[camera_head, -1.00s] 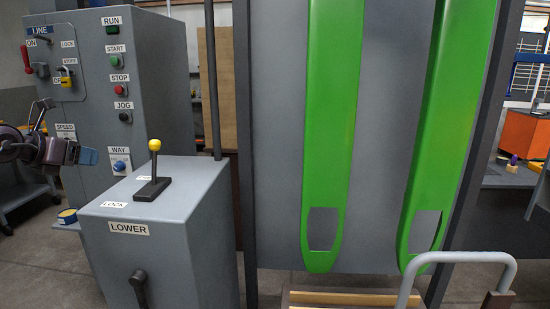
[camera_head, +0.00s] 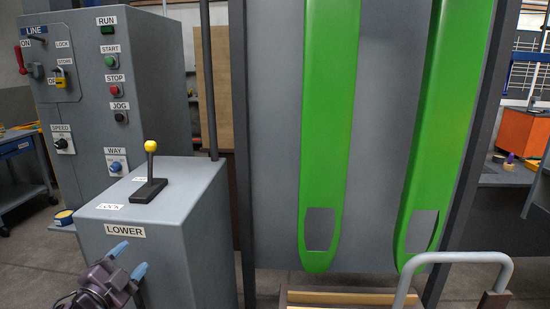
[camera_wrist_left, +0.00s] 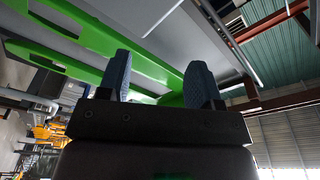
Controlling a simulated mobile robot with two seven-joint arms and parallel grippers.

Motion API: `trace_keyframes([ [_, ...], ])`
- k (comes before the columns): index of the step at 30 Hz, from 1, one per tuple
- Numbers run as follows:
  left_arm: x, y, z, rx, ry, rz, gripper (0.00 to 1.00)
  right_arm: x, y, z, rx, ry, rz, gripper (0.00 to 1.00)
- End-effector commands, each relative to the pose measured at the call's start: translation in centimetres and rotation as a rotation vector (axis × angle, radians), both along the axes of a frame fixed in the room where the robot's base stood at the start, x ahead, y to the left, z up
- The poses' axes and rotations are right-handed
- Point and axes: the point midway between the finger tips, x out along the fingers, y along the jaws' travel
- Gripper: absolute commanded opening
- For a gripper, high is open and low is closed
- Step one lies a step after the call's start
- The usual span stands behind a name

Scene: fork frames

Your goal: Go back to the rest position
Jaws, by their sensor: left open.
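My left gripper (camera_head: 128,260) is at the lower left of the head view, in front of the grey pedestal (camera_head: 200,235) and below its LOWER label. Its two blue-tipped fingers are apart with nothing between them. The wrist view shows the same open gripper (camera_wrist_left: 160,70), with green forks (camera_wrist_left: 150,62) behind the fingers. The lever low on the pedestal's front is hidden behind the gripper. I cannot tell whether the gripper touches the pedestal. My right gripper is not in view.
A yellow-knobbed lever (camera_head: 151,165) stands on the pedestal. The control cabinet (camera_head: 155,75) is behind it. Two green forks (camera_head: 330,110) (camera_head: 445,130) hang before a grey panel (camera_head: 385,150). A grey tube handle (camera_head: 460,257) stands at lower right.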

Motion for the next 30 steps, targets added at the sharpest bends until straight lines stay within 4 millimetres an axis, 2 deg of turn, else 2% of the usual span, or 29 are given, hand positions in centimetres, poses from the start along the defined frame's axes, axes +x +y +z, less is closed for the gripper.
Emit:
trace_keyframes([
  [1,-1.8,-0.4,-2.7,-0.092,0.076,0.024,0.59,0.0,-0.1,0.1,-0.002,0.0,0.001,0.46],
  [6,-7.9,-1.7,-10.5,-0.366,0.309,0.106,0.59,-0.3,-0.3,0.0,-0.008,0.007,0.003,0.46],
  [12,-15.9,-3.7,-17.3,-0.63,0.511,0.203,0.59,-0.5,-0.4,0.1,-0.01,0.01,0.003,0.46],
  [18,-23.7,-4.8,-21.9,-0.784,0.631,0.323,0.59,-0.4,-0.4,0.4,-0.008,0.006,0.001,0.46],
  [21,-26.9,-5.0,-23.6,-0.82,0.678,0.38,0.59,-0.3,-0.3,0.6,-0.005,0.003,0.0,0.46],
  [25,-29.5,-5.0,-24.9,-0.837,0.716,0.423,0.59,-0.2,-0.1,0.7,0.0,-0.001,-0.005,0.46],
  [30,-30.6,-4.7,-25.4,-0.834,0.733,0.437,0.59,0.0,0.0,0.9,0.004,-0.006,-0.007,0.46],
])
